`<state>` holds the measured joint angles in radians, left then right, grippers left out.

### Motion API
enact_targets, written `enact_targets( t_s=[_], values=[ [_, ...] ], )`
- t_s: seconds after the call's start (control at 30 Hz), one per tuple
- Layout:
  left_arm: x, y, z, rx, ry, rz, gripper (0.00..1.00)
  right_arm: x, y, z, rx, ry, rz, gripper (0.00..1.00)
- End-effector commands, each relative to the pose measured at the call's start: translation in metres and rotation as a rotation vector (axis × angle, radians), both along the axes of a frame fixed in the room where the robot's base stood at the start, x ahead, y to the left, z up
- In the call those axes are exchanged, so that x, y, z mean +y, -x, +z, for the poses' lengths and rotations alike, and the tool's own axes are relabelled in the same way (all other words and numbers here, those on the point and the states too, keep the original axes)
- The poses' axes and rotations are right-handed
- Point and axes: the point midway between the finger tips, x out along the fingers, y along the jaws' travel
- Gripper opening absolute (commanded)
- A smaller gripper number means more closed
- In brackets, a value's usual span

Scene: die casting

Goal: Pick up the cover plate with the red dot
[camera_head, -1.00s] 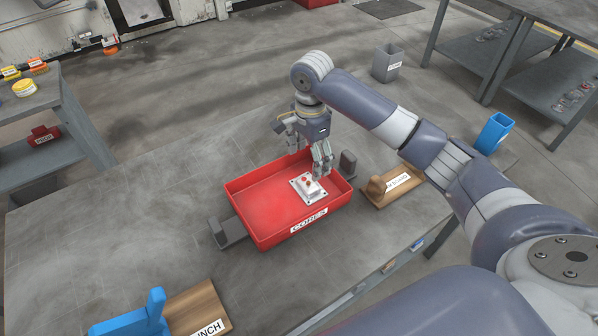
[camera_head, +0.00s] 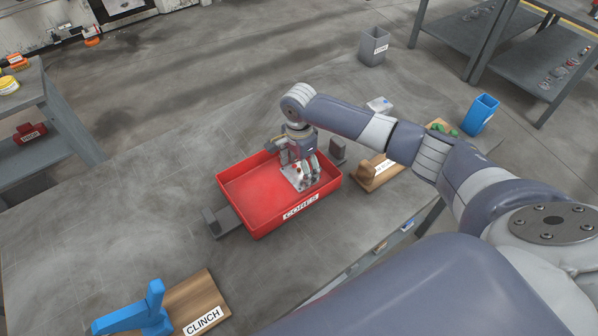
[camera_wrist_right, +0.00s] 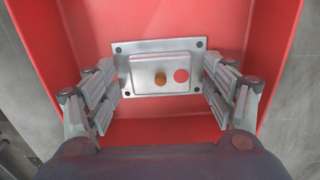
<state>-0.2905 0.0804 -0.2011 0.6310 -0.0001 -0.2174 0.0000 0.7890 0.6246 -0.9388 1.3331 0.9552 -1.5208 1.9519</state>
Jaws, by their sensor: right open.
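The cover plate (camera_head: 297,178) is a pale metal plate with corner holes, lying in the right part of the red tray (camera_head: 240,202). In the right wrist view the cover plate (camera_wrist_right: 146,62) shows a raised middle with a red dot and a brownish round knob. My right gripper (camera_head: 307,183) is in the tray over the plate and partly hides it. In the wrist view my right gripper (camera_wrist_right: 161,84) is open, with one finger at each short side of the plate. I cannot tell whether the fingers touch it. My left gripper is not in view.
The tray walls surround the gripper, and grey blocks (camera_head: 228,221) stand at its ends. A wooden board with a label (camera_head: 375,172) lies to the right. A blue clamp (camera_head: 148,312) on a wooden board stands front left. The table's left part is clear.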

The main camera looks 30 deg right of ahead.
Motion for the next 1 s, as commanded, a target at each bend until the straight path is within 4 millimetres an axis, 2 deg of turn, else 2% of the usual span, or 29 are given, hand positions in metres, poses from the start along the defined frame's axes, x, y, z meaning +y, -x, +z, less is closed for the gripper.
enact_targets(
  t_s=[0.17, 0.27, 0.47, 0.5, 0.77, 0.87, 1.0],
  values=[
    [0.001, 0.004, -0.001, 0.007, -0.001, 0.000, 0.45, 0.000, 0.000, -0.001, 0.000, 0.000, 0.001, 0.77],
    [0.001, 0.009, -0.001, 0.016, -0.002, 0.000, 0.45, 0.000, 0.000, 0.000, 0.000, 0.000, 0.001, 0.58],
    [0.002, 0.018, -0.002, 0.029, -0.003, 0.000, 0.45, 0.000, 0.000, 0.000, 0.000, 0.000, 0.001, 0.13],
    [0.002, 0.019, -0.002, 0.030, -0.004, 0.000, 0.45, 0.001, -0.001, 0.001, -0.003, -0.001, 0.001, 0.09],
    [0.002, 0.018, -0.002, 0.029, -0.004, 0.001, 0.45, 0.001, -0.001, 0.004, -0.004, -0.002, 0.001, 0.09],
    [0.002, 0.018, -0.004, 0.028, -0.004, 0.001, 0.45, 0.000, -0.002, 0.015, -0.005, -0.003, 0.000, 0.09],
    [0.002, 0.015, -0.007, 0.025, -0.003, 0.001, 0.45, 0.001, -0.002, 0.040, -0.008, -0.003, 0.002, 0.09]
  ],
)
